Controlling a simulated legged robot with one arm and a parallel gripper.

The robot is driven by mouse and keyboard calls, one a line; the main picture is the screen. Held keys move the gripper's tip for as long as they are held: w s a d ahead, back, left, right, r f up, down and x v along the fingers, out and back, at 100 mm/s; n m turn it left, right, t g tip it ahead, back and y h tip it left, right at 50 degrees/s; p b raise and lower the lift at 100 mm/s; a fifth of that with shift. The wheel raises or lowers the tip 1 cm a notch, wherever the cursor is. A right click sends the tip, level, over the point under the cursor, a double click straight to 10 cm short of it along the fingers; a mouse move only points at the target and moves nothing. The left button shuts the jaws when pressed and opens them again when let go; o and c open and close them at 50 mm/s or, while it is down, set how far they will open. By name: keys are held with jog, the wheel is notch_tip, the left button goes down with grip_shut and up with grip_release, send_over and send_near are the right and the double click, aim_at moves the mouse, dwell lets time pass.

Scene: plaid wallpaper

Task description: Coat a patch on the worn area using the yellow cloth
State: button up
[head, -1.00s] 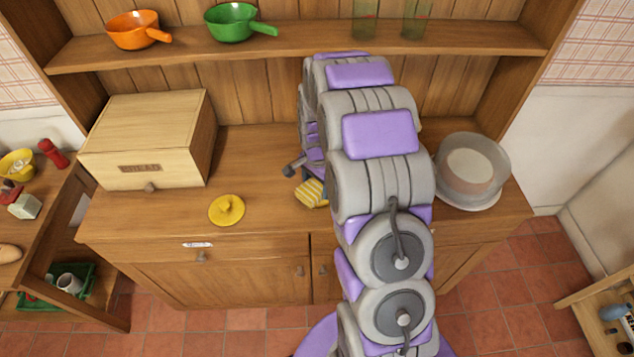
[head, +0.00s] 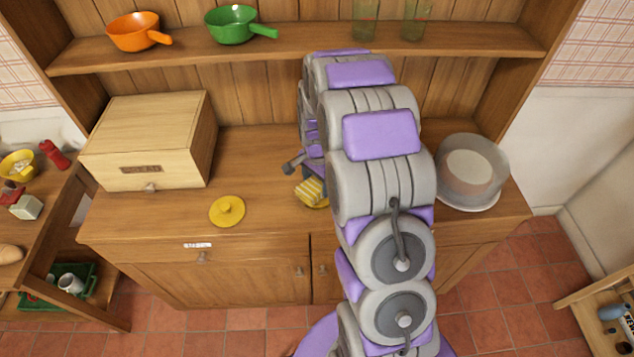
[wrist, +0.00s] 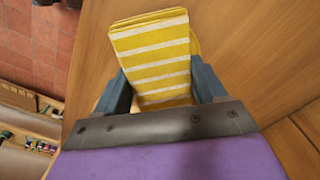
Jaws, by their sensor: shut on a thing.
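The yellow cloth (wrist: 155,48) has white stripes and is folded into a flat pad. My gripper (wrist: 160,86) is shut on it, with a dark blue finger at each side. In the head view the cloth (head: 311,189) shows just left of my arm, low over the cabinet top. A yellow rounded edge (wrist: 195,45) peeks out behind the cloth; I cannot tell if they touch. A yellow round lid with a knob (head: 227,211) lies on the cabinet top to the left. I cannot make out a worn area; my arm hides part of the top.
A wooden bread box (head: 150,140) stands at the back left of the cabinet top (head: 262,200). A clear-domed dish (head: 472,170) stands at the right. A shelf above holds an orange pan (head: 138,32), a green pan (head: 232,25) and glasses.

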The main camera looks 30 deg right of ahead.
aim_at(317, 182)
jog(key=shift+r+p, duration=1)
jog(key=shift+r, duration=1.75)
